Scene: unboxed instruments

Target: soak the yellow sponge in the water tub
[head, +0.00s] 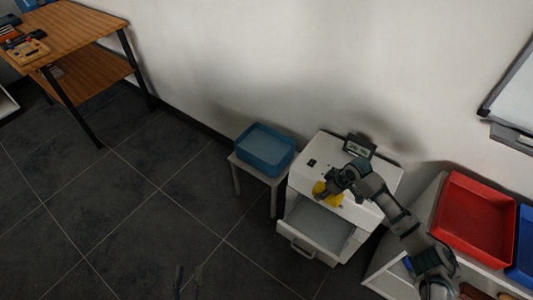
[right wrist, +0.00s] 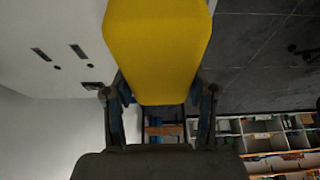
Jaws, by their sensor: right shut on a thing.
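The yellow sponge (head: 322,190) is in my right gripper (head: 330,184), above the white cabinet near its front edge. In the right wrist view the sponge (right wrist: 155,45) fills the upper middle, between the two fingers of the right gripper (right wrist: 158,95). The blue water tub (head: 265,150) stands to the left of the cabinet, apart from the sponge. A lighter blue surface shows inside it. My left gripper (head: 189,277) shows at the bottom edge, low over the floor. Its two dark fingertips are apart, with nothing seen between them.
The tub rests on a small stool (head: 237,162). The white cabinet (head: 309,178) has an open drawer (head: 303,247) and a small display (head: 359,146) at the back. Red (head: 475,217) and blue trays (head: 525,250) stand at the right. A wooden table (head: 75,35) is far left.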

